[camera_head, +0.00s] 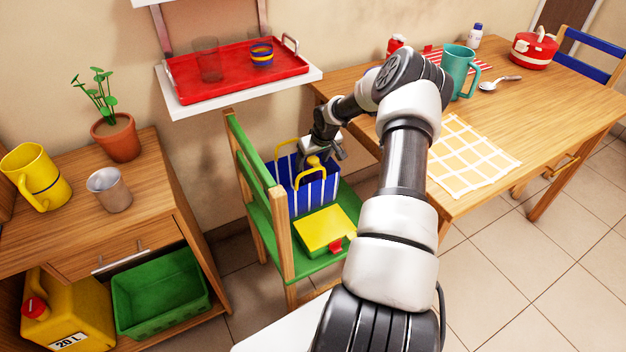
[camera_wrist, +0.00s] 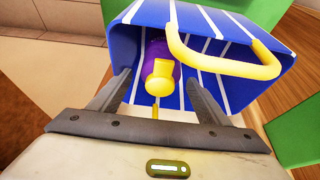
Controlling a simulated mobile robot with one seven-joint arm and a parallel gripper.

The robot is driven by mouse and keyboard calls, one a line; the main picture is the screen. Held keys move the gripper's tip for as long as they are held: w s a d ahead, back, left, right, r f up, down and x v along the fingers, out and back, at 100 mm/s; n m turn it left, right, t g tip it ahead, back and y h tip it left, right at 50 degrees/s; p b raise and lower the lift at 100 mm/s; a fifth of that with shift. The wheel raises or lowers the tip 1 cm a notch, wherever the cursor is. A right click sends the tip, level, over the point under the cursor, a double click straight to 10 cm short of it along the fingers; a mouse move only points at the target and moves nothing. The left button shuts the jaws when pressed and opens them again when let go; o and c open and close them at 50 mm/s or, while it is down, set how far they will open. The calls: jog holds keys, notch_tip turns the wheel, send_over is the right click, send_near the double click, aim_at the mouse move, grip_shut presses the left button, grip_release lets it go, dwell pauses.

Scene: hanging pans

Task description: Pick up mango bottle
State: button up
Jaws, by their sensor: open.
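The bottle in the basket has a purple body and a yellow cap (camera_wrist: 160,77); I take it as the mango bottle, though no label shows. It is inside a blue and white striped basket (camera_wrist: 222,22) with yellow handles. In the head view the basket (camera_head: 329,192) stands on a green chair, and the yellow cap (camera_head: 313,161) shows just under my gripper (camera_head: 322,152). In the wrist view my gripper (camera_wrist: 160,84) is open, with one finger on each side of the bottle. Nothing is held. The bottle's lower part is hidden in the basket.
The chair (camera_head: 258,222) also holds a yellow box (camera_head: 320,231) in front of the basket. The wooden table (camera_head: 505,115) is at right, the cabinet (camera_head: 135,200) at left. A shelf with a red tray (camera_head: 235,82) is above. One yellow handle (camera_wrist: 215,70) arches close to my right finger.

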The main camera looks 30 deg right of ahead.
jog(key=c, duration=1.5)
jog(key=shift+r, duration=0.1)
